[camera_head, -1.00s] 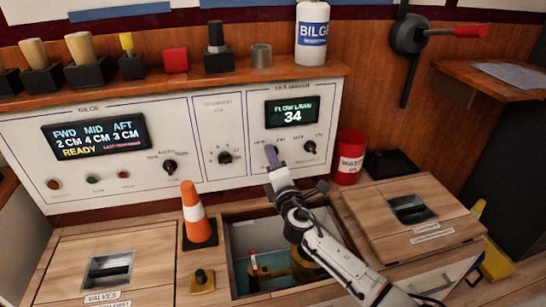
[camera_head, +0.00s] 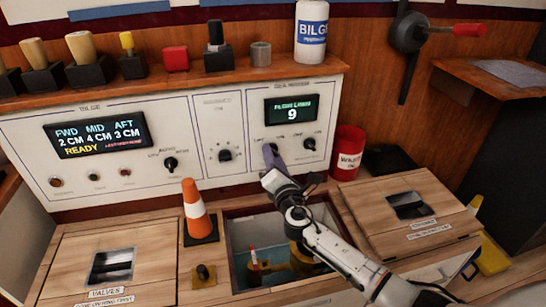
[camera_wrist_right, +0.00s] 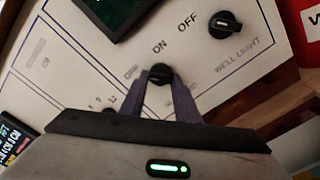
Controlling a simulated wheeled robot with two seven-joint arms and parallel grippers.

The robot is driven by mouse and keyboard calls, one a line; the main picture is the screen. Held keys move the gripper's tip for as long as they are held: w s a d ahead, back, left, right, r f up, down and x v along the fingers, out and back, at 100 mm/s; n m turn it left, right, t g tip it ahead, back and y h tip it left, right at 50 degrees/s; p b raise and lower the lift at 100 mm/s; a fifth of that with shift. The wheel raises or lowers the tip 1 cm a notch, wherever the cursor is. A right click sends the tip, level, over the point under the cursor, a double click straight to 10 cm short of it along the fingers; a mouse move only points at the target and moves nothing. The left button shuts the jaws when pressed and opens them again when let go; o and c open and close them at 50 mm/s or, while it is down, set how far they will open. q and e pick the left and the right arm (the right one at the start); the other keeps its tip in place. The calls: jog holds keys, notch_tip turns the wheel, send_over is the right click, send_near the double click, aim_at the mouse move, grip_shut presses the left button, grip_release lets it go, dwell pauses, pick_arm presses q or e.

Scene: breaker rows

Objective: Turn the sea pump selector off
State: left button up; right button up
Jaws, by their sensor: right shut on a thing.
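The sea pump selector is a small dark knob (camera_wrist_right: 159,74) below the green flow display (camera_head: 292,109) on the white panel. In the right wrist view it sits between the two purple-grey fingers of my right gripper (camera_wrist_right: 160,82), which is shut on it. In the head view my right gripper (camera_head: 272,155) reaches up to the panel and its fingers cover the knob. The word ON shows near the knob in the wrist view. The exact pointing of the knob is hard to tell. The flow display reads 9. My left gripper is not in view.
A well light knob (camera_wrist_right: 225,24) sits close to my right gripper. An orange cone (camera_head: 197,212), an open well (camera_head: 236,240) and a red waste can (camera_head: 347,152) stand below the panel. The shelf above carries a white bilge bottle (camera_head: 311,34).

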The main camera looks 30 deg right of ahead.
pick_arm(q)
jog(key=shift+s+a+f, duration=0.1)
pick_arm(e)
jog(key=o, duration=1)
jog(key=shift+s, duration=0.1)
pick_arm(q)
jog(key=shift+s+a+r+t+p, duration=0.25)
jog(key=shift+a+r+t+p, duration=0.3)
jog(key=shift+p, duration=0.4)
pick_arm(e)
jog(key=v, duration=1)
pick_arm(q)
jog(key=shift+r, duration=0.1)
